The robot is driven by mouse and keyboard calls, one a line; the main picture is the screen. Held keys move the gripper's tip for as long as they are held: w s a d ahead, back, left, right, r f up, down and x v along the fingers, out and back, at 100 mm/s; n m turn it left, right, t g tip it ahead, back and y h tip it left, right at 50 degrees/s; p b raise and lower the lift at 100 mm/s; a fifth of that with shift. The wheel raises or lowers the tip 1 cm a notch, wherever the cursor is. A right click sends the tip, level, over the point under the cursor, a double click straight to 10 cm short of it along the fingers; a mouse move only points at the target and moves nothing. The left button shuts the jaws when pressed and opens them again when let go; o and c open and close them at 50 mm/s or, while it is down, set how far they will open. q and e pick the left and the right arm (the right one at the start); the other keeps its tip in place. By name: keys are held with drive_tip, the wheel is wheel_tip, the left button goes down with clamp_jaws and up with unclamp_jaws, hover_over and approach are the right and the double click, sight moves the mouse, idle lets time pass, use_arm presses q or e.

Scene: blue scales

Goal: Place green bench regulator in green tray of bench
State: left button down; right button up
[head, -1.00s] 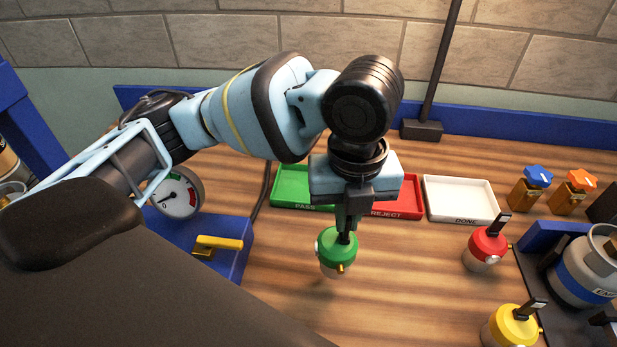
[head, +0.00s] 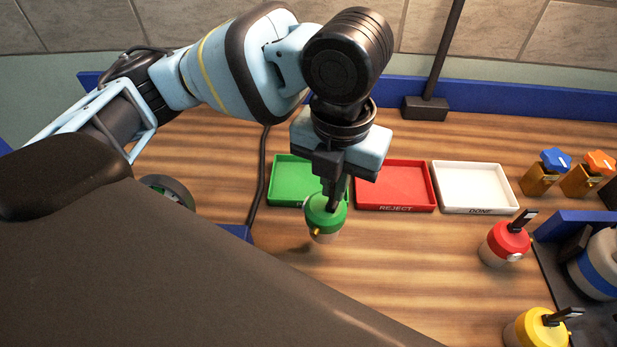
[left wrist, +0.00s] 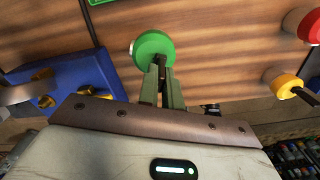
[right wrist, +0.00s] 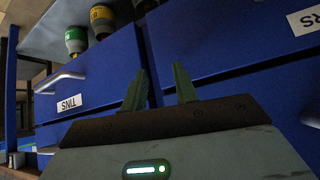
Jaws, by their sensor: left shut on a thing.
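My left gripper (head: 338,192) is shut on the dark stem of the green bench regulator (head: 322,222), which has a green cap and pale lower body. The regulator hangs above the wooden bench and overlaps the front right corner of the green tray (head: 288,170) in the head view. The arm and regulator hide part of the tray and its label. The left wrist view shows the round green cap (left wrist: 153,46) at the fingertips (left wrist: 162,78). In the right wrist view my right gripper (right wrist: 161,84) is open and empty, facing blue drawers.
A red REJECT tray (head: 395,185) and a white DONE tray (head: 475,185) stand right of the green tray. A red regulator (head: 505,243) and a yellow regulator (head: 535,328) stand at the right. A black post base (head: 425,107) stands behind. Bench between is clear.

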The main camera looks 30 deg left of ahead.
use_arm(q)
drive_tip(key=w+a+f, duration=0.1)
drive_tip(key=w+a, duration=0.8)
drive_tip(key=w, duration=0.3)
drive_tip(key=shift+f+b, duration=0.15)
drive_tip(key=shift+b, duration=0.3)
drive_tip(key=shift+w, duration=0.1)
drive_tip(key=shift+w+a+f, duration=0.15)
drive_tip(key=shift+f, duration=0.75)
drive_tip(key=shift+w+a+f, duration=0.15)
drive_tip(key=shift+f, duration=0.9)
drive_tip(key=c, duration=1.6)
unclamp_jaws()
